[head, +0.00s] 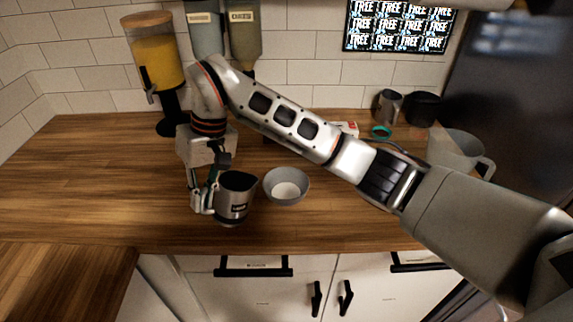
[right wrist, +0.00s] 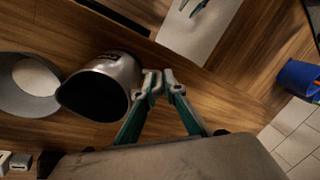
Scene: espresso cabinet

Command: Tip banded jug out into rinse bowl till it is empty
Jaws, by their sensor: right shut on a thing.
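A steel jug (head: 232,206) with a dark label and dark inside is held by my right gripper (head: 208,200), just left of the rinse bowl. It looks close to upright in the head view, mouth up. The right wrist view shows the fingers (right wrist: 160,84) shut at the side of the jug (right wrist: 122,72); its inside is too dark to show any contents. The grey rinse bowl (head: 270,187) stands on the counter with a pale round patch at its bottom. The bowl also shows in the right wrist view (right wrist: 14,98), beside the jug. My left gripper is out of view.
A second metal jug (head: 388,108), a dark pot (head: 423,109), a teal ring (head: 380,132) and a large grey jug (head: 458,150) stand at the back right. A juice dispenser (head: 155,60) stands at the back left. The counter's left side (head: 80,180) is clear.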

